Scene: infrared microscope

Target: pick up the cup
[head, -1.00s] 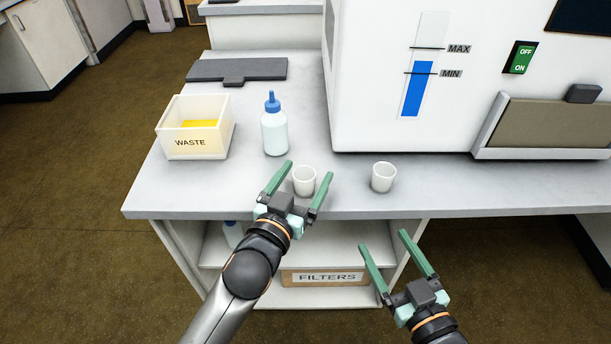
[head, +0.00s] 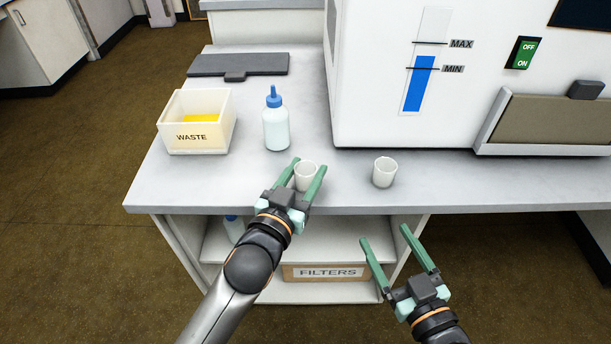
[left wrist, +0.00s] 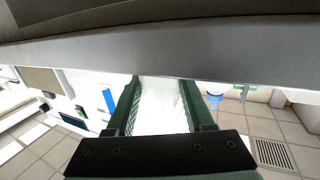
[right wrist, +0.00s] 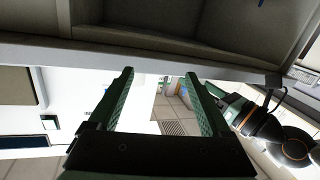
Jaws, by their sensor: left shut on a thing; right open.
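A white cup (head: 306,177) stands upright near the front edge of the counter. My left gripper (head: 309,167) is shut on it, with one green finger on each side. In the left wrist view the cup (left wrist: 160,105) shows white between the fingers. A second white cup (head: 384,172) stands upright on the counter to the right, apart from both grippers. My right gripper (head: 384,234) is open and empty in front of the counter's edge, below the second cup. It also shows open in the right wrist view (right wrist: 160,78).
A blue-capped bottle (head: 276,127) stands behind the held cup. A waste bin (head: 197,141) with yellow contents is at the left. The large white machine (head: 370,110) fills the back right. A dark flat plate (head: 240,65) lies at the back. A filters box (head: 327,272) sits on the shelf below.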

